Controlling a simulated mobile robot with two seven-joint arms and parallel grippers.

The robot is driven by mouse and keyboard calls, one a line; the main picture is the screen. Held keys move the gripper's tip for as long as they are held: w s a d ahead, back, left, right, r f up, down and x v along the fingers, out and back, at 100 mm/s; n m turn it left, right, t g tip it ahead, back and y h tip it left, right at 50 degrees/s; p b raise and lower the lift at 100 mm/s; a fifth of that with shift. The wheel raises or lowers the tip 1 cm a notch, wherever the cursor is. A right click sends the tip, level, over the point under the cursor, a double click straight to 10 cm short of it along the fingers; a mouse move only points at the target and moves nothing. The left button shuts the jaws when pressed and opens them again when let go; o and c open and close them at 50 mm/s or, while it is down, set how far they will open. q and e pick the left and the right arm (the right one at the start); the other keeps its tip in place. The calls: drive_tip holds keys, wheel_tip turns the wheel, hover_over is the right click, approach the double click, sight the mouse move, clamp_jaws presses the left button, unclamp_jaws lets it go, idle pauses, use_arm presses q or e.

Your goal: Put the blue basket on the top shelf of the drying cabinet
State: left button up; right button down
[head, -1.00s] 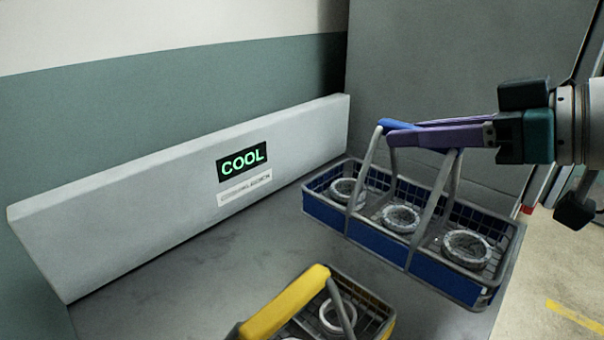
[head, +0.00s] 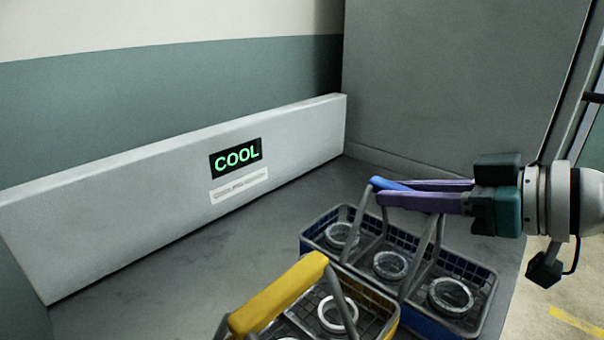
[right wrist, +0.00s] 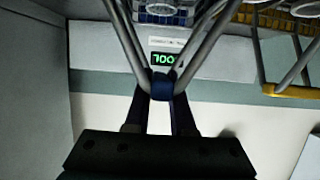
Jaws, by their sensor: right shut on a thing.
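The blue basket (head: 325,246) is a wire basket with blue sides and a grey handle frame, holding several metallic rings. It stands right of centre in the head view, over the grey surface. My right gripper (head: 390,191) comes in from the right and is shut on the blue grip of its handle. In the right wrist view the grip (right wrist: 162,86) is between the fingers and the basket (right wrist: 160,15) shows at the top. I cannot tell whether the basket's bottom touches the surface. The drying cabinet is not identifiable here. My left gripper is not in view.
A yellow-handled basket (head: 280,292) with rings is close in front of the blue basket, overlapping it in the picture. A low panel with a "COOL" sign (head: 236,155) stands behind. A grey wall (head: 450,80) rises behind right. The surface at left is clear.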

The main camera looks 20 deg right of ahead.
drive_tip(key=shift+f, duration=0.1)
drive_tip(key=c, duration=0.8)
unclamp_jaws()
drive_tip(key=shift+o, duration=0.2)
